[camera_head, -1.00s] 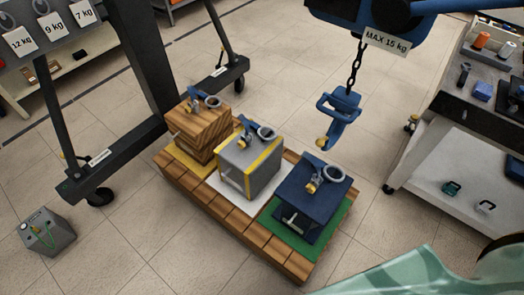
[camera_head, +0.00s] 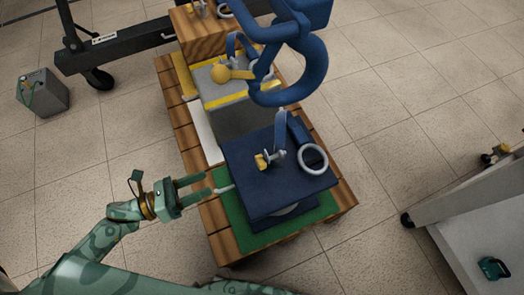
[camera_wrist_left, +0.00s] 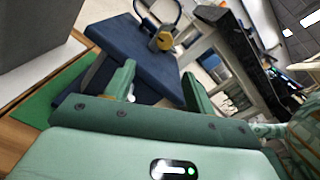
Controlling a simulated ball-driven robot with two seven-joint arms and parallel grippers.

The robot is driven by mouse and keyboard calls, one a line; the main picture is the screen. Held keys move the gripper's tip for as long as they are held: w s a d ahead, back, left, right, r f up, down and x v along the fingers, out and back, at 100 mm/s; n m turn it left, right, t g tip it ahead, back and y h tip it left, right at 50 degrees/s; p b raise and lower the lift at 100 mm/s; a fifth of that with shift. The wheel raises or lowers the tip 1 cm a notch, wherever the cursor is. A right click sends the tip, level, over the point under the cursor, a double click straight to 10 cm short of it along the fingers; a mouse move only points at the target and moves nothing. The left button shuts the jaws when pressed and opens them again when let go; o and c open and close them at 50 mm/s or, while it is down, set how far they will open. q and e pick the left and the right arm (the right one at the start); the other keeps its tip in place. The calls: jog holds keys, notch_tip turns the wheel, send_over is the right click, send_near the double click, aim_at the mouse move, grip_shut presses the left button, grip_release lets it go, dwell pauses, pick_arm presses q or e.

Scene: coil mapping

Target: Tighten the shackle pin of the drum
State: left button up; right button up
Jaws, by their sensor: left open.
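A navy blue load (camera_head: 255,165), with square plates and a rounded part below, stands on a green mat; it looks like the drum. On its top are a grey shackle (camera_head: 276,152), a yellow-headed shackle pin (camera_head: 261,161) and a pale ring (camera_head: 313,158). My left gripper (camera_head: 207,187) is open and empty, at the left of the drum, lower than the pin. In the left wrist view the yellow pin head (camera_wrist_left: 163,41) shows on the drum top (camera_wrist_left: 120,42), beyond and between the open fingers (camera_wrist_left: 158,80). How far the pin is screwed in cannot be told. My right gripper is not in view.
A blue hoist hook (camera_head: 315,80) hangs in front of the grey, yellow-edged load (camera_head: 215,90). A wooden crate (camera_head: 205,38) stands behind. A white cart (camera_head: 450,225) stands at right; floor between is clear.

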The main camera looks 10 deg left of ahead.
aim_at(257, 162)
pick_arm(q)
jog(key=shift+m+h, duration=0.3)
jog(key=shift+m, duration=0.2)
jog(key=b+x, duration=0.2)
jog(key=x, duration=1.4)
jog(key=shift+s+d, duration=0.1)
jog(key=shift+s, duration=0.1)
jog(key=shift+w+d, duration=0.2)
jog(key=shift+d, duration=0.15)
jog(key=shift+b, duration=0.3)
jog(key=c, duration=1)
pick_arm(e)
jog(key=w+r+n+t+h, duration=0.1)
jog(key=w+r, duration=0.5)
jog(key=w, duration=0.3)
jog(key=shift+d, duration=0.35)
